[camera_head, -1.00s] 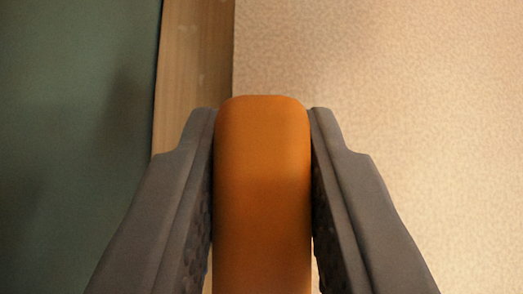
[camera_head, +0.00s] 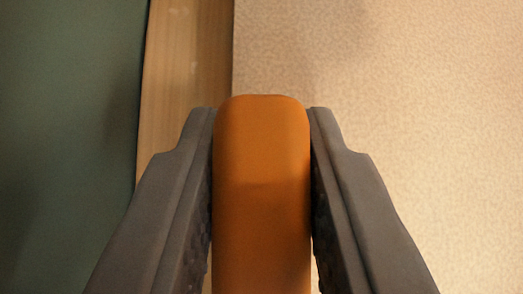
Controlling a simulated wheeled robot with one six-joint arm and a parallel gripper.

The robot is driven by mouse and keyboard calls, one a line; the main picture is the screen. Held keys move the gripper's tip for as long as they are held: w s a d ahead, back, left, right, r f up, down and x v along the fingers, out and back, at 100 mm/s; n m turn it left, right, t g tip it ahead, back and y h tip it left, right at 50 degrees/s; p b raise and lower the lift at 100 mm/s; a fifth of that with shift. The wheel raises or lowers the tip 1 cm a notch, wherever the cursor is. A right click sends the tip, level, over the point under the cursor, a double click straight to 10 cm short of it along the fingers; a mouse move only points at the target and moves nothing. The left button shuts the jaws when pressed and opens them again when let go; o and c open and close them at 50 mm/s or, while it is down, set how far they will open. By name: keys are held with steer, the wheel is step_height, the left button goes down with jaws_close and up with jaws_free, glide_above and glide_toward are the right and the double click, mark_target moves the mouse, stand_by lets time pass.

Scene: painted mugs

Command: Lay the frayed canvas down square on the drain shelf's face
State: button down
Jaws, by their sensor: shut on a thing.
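My gripper (camera_head: 262,112) is shut on an orange, smooth, round-edged thing (camera_head: 262,200) in the head camera view. Its two dark grey fingers press on the left and right sides of it. The orange thing runs from the fingertips down out of the bottom of the picture, so its full shape is hidden. No frayed edge or painted picture shows on it, and I cannot tell whether it is the canvas. I cannot make out for sure which surface here is the drain shelf.
A dark green surface (camera_head: 65,120) fills the left. A narrow wooden strip (camera_head: 188,60) runs between it and a pale, speckled surface (camera_head: 420,110) on the right. The pale surface is bare where it shows, with a soft shadow near the top.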

steer(key=shift+f, duration=0.4)
steer(key=c, duration=1.1)
jaws_free()
steer(key=v, duration=1.7)
steer(key=shift+s+r, duration=0.1)
steer(key=shift+r, duration=0.05)
